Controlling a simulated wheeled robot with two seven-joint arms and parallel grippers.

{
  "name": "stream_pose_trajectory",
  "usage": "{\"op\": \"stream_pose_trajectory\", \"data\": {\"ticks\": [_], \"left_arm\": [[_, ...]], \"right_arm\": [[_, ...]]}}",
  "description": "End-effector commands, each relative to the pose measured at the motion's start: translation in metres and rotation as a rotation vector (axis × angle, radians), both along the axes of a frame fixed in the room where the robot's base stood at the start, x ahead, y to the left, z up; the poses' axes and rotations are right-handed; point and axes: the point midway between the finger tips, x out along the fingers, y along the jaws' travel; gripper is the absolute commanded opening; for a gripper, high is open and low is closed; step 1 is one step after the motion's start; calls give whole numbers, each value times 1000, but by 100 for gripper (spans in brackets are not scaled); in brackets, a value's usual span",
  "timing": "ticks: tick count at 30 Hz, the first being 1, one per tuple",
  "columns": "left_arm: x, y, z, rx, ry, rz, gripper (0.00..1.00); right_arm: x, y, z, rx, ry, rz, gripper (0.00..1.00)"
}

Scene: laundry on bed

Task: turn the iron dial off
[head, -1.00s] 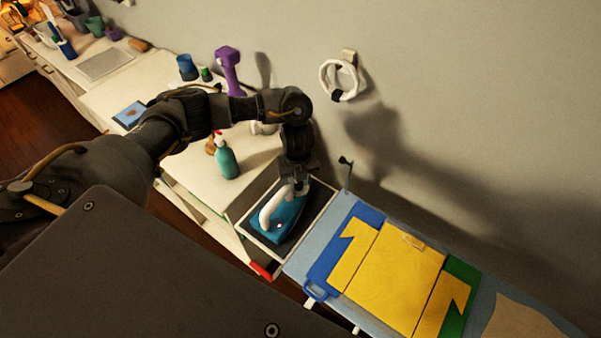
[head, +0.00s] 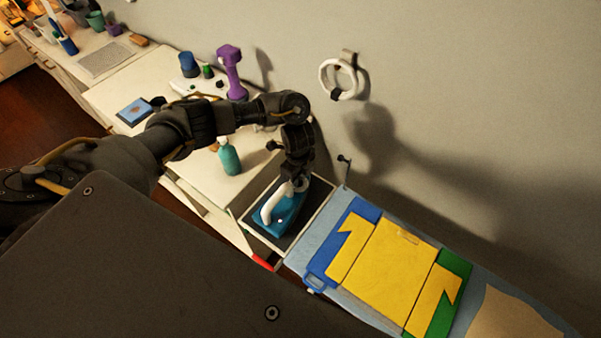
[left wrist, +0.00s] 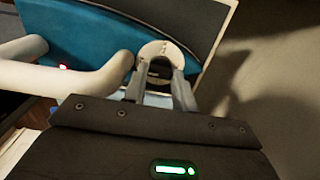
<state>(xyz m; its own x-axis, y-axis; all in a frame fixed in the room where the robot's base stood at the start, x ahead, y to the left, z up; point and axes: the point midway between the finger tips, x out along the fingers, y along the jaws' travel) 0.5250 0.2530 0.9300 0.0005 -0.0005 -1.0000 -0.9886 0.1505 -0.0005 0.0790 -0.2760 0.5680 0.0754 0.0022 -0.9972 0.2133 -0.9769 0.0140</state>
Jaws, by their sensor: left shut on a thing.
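The teal iron (head: 289,214) with its white handle (head: 268,207) sits in a dark, light-rimmed tray at the end of the ironing board. Its dial (left wrist: 168,49), a pale round disc, shows beside the handle in the left wrist view. My left gripper (head: 297,183) reaches down onto the iron from above. In the left wrist view its two fingers (left wrist: 160,78) are shut on the dial, one on each side. The dial's markings are too small to read. My right gripper is not in view.
A folding board (head: 388,268) with yellow, blue and green panels lies to the right. A teal bottle (head: 229,159) and a purple dumbbell (head: 232,72) stand on the white counter behind my arm. A white ring (head: 340,78) hangs on the wall.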

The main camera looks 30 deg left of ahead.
Motion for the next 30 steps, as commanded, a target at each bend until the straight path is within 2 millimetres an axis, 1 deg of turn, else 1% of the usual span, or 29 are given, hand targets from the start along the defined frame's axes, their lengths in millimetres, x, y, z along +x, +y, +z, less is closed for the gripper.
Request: {"op": "stream_pose_trajectory", "data": {"ticks": [17, 18, 19, 30], "left_arm": [[-2, 0, -1, 1, 4, 26, 4], [-2, 0, -1, 1, 4, 26, 32], [-2, 0, -1, 1, 4, 26, 36], [-1, 0, -1, 0, 1, 26, 36]], "right_arm": [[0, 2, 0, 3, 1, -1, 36], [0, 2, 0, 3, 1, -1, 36], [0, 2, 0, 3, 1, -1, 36], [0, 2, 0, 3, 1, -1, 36]]}}
